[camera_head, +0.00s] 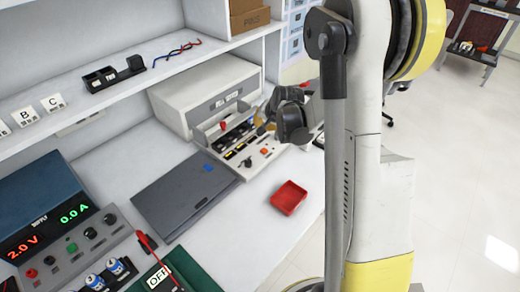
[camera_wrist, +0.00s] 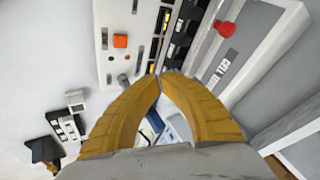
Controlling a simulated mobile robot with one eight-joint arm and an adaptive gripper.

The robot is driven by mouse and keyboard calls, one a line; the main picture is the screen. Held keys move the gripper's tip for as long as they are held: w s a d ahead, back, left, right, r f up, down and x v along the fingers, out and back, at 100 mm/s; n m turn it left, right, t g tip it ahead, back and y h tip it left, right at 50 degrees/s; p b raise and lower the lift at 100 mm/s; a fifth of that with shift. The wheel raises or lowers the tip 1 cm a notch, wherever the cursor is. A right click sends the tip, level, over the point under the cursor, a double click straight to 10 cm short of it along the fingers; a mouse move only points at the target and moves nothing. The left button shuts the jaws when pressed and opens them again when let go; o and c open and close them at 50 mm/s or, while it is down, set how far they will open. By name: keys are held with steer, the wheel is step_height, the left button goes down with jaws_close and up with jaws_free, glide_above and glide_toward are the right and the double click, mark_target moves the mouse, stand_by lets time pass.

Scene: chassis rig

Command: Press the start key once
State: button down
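The rig (camera_head: 232,140) is a pale chassis with dark modules in slots and a sloped front panel, at the back centre of the bench.
A red tray (camera_head: 289,197) and a dark grey flat case (camera_head: 184,193) lie in front of the rig. A power supply (camera_head: 48,221) with lit digits stands at left. A shelf (camera_head: 141,80) runs above the bench. Bare bench lies around the red tray.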

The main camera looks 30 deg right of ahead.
mark_target(262, 149)
step_height(262, 149, down, 9)
steer(key=b, duration=0.6)
steer(key=shift+r+b, duration=0.1)
steer(key=shift+b, duration=0.2)
stand_by(1.3)
steer(key=shift+f+b, duration=0.4)
steer(key=shift+f, duration=0.45)
stand_by(0.5)
steer(key=shift+r, duration=0.1)
steer(key=shift+r+p, duration=0.4)
steer(key=shift+r, duration=0.4)
